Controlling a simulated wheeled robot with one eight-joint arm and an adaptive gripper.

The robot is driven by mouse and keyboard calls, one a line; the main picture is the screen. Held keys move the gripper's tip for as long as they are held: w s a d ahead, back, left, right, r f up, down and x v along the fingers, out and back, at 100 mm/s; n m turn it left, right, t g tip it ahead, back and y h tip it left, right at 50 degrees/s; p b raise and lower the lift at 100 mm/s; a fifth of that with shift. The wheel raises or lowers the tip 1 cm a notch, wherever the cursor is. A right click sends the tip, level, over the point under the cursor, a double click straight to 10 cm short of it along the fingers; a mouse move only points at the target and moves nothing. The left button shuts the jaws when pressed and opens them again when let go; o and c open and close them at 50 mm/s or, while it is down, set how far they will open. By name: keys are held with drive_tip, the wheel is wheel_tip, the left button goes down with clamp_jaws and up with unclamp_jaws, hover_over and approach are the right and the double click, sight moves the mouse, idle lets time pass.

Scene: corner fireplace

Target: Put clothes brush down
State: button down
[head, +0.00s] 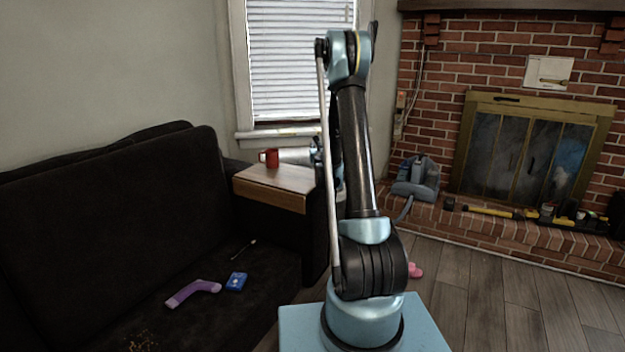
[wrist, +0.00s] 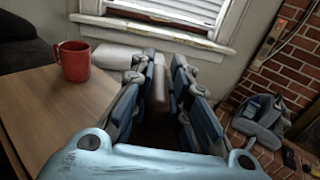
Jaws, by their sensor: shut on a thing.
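My gripper (wrist: 168,75) is shut on a brownish, narrow thing, seemingly the clothes brush (wrist: 161,92), which shows between the blue-grey fingers in the wrist view. Much of it is hidden by the fingers, so its shape is unclear. The gripper is above and near the right edge of the wooden tabletop (wrist: 52,112), facing the window. In the head view my arm hides most of the gripper, and the brush cannot be made out there. The wooden tabletop also shows in the head view (head: 275,186), beside the dark couch.
A red mug (head: 270,158) stands on the tabletop, also in the wrist view (wrist: 74,62). A whitish rolled thing (wrist: 117,56) lies behind it. The near tabletop is clear. A purple thing (head: 192,292) and blue box (head: 236,282) lie on the couch (head: 110,215). A grey-blue appliance (head: 416,178) stands by the fireplace.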

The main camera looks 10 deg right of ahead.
drive_tip(key=w+f+n+y, duration=0.2)
drive_tip(key=w+y, duration=0.1)
drive_tip(key=w, duration=0.6)
drive_tip(key=shift+w+f, duration=0.1)
drive_tip(key=shift+f, duration=4.65)
drive_tip(key=c, duration=1.5)
unclamp_jaws()
drive_tip(key=shift+c, duration=0.2)
